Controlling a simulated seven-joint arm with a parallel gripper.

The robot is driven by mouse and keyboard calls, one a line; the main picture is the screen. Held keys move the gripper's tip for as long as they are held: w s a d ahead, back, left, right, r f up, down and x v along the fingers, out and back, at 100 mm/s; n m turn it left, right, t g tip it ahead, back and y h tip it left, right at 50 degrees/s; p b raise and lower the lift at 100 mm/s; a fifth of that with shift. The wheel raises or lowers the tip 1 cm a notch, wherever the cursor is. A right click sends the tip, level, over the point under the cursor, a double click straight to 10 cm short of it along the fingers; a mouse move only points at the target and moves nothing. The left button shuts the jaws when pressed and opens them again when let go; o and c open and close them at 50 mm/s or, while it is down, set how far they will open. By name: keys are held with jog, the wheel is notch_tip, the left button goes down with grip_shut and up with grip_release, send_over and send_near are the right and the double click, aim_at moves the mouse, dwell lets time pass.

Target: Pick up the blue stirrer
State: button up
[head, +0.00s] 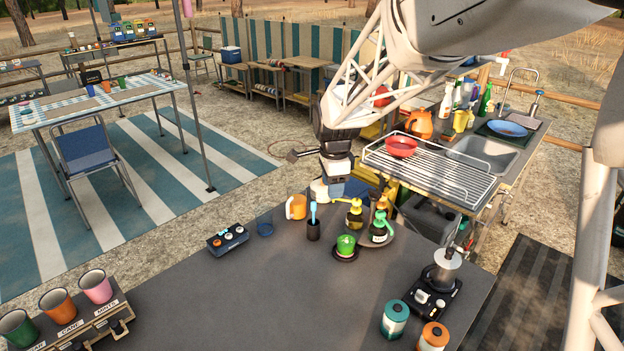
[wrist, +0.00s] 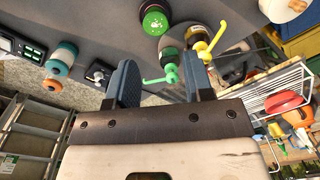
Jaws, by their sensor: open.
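In the wrist view my gripper (wrist: 159,68) is open, with two dark blue fingers apart and nothing held. A green pump spout (wrist: 160,77) shows between the fingers, behind them.
A dark box with knobs (head: 228,239) lies left. The front middle of the tabletop (head: 270,300) is clear.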

aim_at(314, 212)
jog(key=w+a+f+m, duration=0.1)
jog(key=w+f, duration=0.1)
jog(key=w+a+f+m, duration=0.1)
jog(key=w+a+f, duration=0.1)
jog(key=w+a+f+m, duration=0.1)
jog(key=w+f, duration=0.1)
jog(key=w, duration=0.1)
jog(key=shift+a+f+m, duration=0.1)
jog(key=shift+a+m, duration=0.2)
jog(key=shift+a, duration=0.05)
jog(key=shift+f, duration=1.25)
jog(key=shift+s+f, duration=0.1)
jog(key=shift+f, duration=2.55)
grip_shut()
